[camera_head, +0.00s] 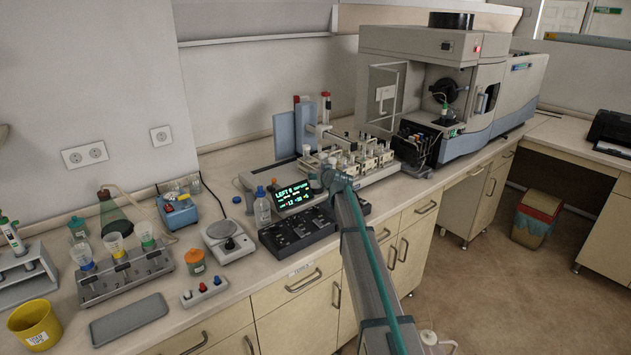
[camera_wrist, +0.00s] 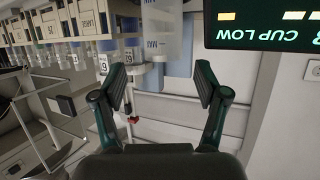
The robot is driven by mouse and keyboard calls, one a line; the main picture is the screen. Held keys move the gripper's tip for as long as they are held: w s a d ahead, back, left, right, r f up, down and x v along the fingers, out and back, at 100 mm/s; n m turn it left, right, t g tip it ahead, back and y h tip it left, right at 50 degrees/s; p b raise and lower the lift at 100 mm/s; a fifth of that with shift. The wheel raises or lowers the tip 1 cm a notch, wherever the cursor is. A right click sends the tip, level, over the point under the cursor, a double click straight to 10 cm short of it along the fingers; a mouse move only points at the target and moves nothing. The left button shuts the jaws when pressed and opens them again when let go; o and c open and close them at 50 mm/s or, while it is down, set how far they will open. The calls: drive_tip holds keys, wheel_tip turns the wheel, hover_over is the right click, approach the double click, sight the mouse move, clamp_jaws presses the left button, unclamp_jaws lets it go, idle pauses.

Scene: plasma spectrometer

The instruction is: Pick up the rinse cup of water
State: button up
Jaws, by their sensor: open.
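In the wrist view my gripper (camera_wrist: 160,84) is open, its two dark green fingers spread with nothing between them. A clear vessel with MAX and MIN marks (camera_wrist: 161,28), likely the rinse cup, shows beyond the fingertips, near the top middle. It is apart from the fingers, and its water cannot be made out. In the head view my gripper (camera_head: 326,172) is over the sampler at the bench's middle; my arm hides part of it, and I cannot single out the cup there.
A lit display reading CUP LOW (camera_wrist: 265,28) is close at the upper right of the wrist view. Labelled racks (camera_wrist: 45,27) hold several vials at the upper left. In the head view a bottle (camera_head: 262,207) and a black control box (camera_head: 298,230) stand before the sampler.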

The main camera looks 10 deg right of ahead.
drive_tip(key=p+x, duration=0.2)
drive_tip(key=x, duration=0.2)
drive_tip(key=shift+w+a+p, duration=0.2)
drive_tip(key=shift+w+p, duration=0.1)
drive_tip(key=shift+p, duration=0.05)
drive_tip(key=shift+w+f, duration=0.25)
drive_tip(key=shift+w, duration=0.05)
drive_tip(key=c, duration=1.1)
drive_tip(key=shift+r, duration=0.1)
drive_tip(key=shift+c, duration=0.2)
